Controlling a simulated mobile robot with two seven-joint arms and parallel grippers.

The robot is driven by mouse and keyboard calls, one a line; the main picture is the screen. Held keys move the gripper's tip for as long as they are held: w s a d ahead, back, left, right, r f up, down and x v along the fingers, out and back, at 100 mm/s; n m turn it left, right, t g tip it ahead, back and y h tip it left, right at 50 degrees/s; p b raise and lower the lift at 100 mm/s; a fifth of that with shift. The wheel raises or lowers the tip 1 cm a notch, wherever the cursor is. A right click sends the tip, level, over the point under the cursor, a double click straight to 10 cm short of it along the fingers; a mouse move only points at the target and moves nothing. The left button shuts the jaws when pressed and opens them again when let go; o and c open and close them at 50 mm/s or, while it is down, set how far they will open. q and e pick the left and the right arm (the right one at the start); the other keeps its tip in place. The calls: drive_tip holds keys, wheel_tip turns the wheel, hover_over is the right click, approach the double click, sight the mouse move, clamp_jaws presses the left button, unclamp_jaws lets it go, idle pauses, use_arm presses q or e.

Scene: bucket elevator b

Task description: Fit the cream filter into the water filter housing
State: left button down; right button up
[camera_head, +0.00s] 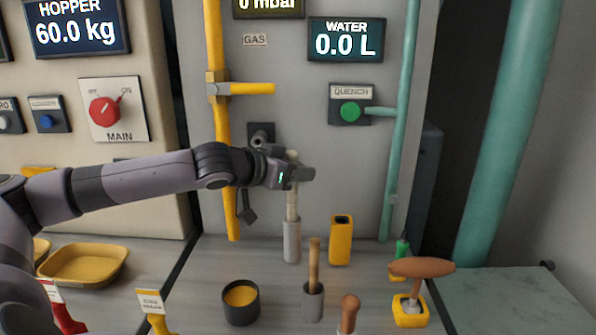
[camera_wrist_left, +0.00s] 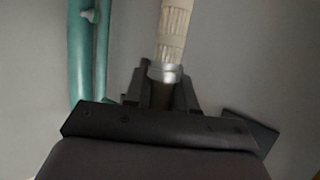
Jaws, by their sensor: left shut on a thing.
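My left gripper (camera_head: 300,173) is shut on the cream filter (camera_head: 292,202), a slim upright pale rod, in front of the grey panel. In the head view the filter's lower end meets the top of a grey upright tube (camera_head: 292,240); I cannot tell whether it is inside or in front of it. In the left wrist view the filter (camera_wrist_left: 174,30) rises ribbed from between the fingers (camera_wrist_left: 165,95), with a shiny band near them. A teal water pipe (camera_head: 398,150) runs down the panel at the right. I cannot identify the water filter housing for certain. My right gripper is not in view.
A yellow block (camera_head: 341,240) stands right of the grey tube. A black cup (camera_head: 241,303), a holder with a wooden handle (camera_head: 313,300) and a brown-handled tool (camera_head: 421,267) stand nearer. A yellow pipe (camera_head: 222,120) is close behind my wrist. A yellow tray (camera_head: 84,264) is left.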

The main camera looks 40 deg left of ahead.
sight(290, 211)
use_arm(q)
drive_tip(key=shift+f+b, duration=1.95)
drive_tip(key=shift+f, duration=0.3)
drive_tip(key=shift+f+b, duration=0.4)
drive_tip(key=shift+f, duration=0.1)
drive_tip(key=shift+f+b, duration=0.4)
drive_tip(key=shift+f, duration=0.05)
drive_tip(key=shift+f+b, duration=0.8)
drive_tip(key=shift+f, duration=0.1)
drive_tip(key=shift+d+f+b, duration=0.2)
drive_tip(key=shift+f+b, duration=0.1)
drive_tip(key=c, duration=0.8)
unclamp_jaws()
drive_tip(key=shift+c, duration=0.2)
drive_tip(key=shift+f, duration=0.1)
